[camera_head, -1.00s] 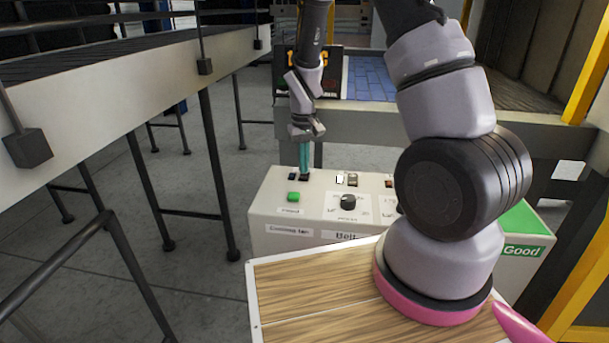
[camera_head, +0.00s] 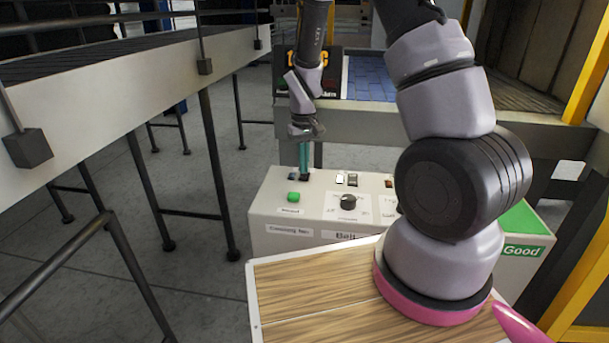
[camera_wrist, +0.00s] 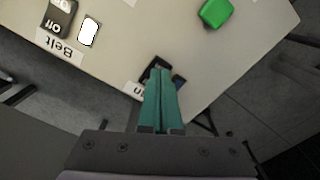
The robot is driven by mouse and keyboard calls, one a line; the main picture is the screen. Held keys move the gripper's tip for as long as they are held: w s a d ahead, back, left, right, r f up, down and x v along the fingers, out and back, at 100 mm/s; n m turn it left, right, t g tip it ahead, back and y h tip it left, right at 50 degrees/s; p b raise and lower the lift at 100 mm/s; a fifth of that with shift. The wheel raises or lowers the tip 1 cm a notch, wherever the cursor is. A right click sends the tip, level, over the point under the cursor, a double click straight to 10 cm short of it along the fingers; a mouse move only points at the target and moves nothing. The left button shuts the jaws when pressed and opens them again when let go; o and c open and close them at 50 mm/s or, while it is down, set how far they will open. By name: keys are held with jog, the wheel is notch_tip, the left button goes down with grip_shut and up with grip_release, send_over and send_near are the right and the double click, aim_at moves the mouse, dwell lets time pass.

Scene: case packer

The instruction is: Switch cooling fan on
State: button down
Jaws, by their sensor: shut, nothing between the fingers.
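My gripper (camera_head: 304,175) is shut, its two teal fingers pressed together and pointing down at the back left corner of the white control box (camera_head: 270,195). In the wrist view, the fingertips (camera_wrist: 160,72) are at a dark rocker switch (camera_wrist: 156,64) and partly cover it; whether they touch it is unclear. A small dark indicator (camera_wrist: 180,82) sits beside the switch. A label there is mostly hidden by the fingers. A "Cooling fan" label (camera_head: 289,230) is on the box's front. The switch position cannot be read.
The box also carries a green button (camera_head: 293,197), a black knob (camera_head: 348,202) and a belt switch (camera_wrist: 60,17) with a lit white indicator (camera_wrist: 89,31). A conveyor (camera_head: 130,75) runs along the left. A green "Good" bin (camera_head: 523,251) stands right of the box.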

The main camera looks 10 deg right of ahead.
jog(key=shift+f, duration=0.9)
dwell(0.3)
jog(key=shift+r, duration=3.55)
notch_tip(320, 180, up, 19)
jog(key=m+t+y, duration=0.2)
jog(key=m+t, duration=0.1)
send_over(304, 177)
jog(key=s+d, duration=0.3)
jog(key=s, duration=0.3)
jog(key=s+d+r+m+t, duration=0.2)
jog(key=s+r+t, duration=0.2)
jog(key=s+r, duration=0.6)
jog(key=s, duration=0.4)
jog(key=shift+d+r+m, duration=0.25)
jog(key=shift+d+m, duration=0.05)
jog(key=shift+d, duration=0.1)
